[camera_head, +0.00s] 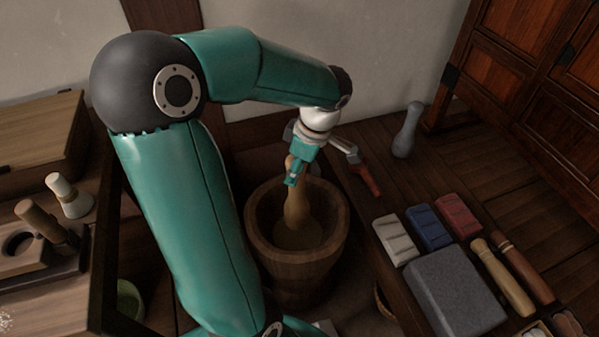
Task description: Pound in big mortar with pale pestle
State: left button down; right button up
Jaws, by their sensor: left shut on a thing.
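The big mortar (258,255) is a wide wooden tub standing low in the middle of the view, between the side surfaces. The pale pestle (297,210) is light wood and stands nearly upright inside the mortar, its lower end down at the contents. My left gripper (293,177) is above the mortar's rim and is shut on the upper part of the pale pestle. The fingers hide part of the pestle's top. My right gripper is not in view.
On the right table lie a grey stone block (452,290), white (396,240), blue (429,227) and red (458,215) blocks and wooden rollers (503,277). A grey pestle (407,130) stands behind. A wooden block (40,260) and a white-headed tool (68,196) are at left.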

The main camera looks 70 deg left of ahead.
pick_arm(q)
notch_tip(320, 180, up, 9)
jog(key=p, duration=0.6)
jog(key=shift+r, duration=0.1)
